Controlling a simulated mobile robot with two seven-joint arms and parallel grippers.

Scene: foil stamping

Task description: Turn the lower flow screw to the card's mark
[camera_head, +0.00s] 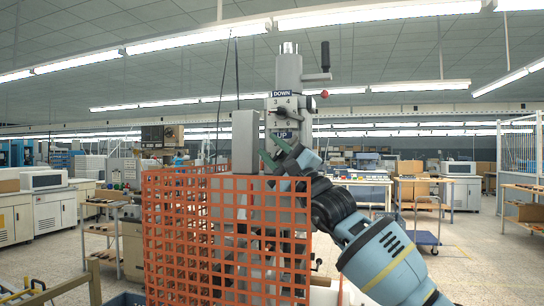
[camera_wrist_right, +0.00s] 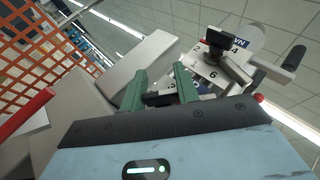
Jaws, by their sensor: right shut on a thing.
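The grey stamping press (camera_head: 289,72) stands upright at the centre of the head view. Its front carries a DOWN label (camera_head: 282,93) with numbers around a dial, and a UP label (camera_head: 284,134) below. My right gripper (camera_head: 271,151) reaches in from the right at the UP label. In the wrist view, my right gripper (camera_wrist_right: 160,82) has its green fingers apart around the lower flow screw, which is mostly hidden between them. The upper flow screw's dark knob (camera_wrist_right: 226,50) stands clear on its numbered card (camera_wrist_right: 211,73). The lower card's mark is largely covered. My left gripper is out of view.
An orange mesh guard (camera_head: 180,235) stands around the press's front and left, just below my right gripper. A crank handle (camera_head: 325,57) and a red knob (camera_head: 324,94) stick out at the press's right. Shelves and a blue trolley (camera_head: 416,236) stand behind.

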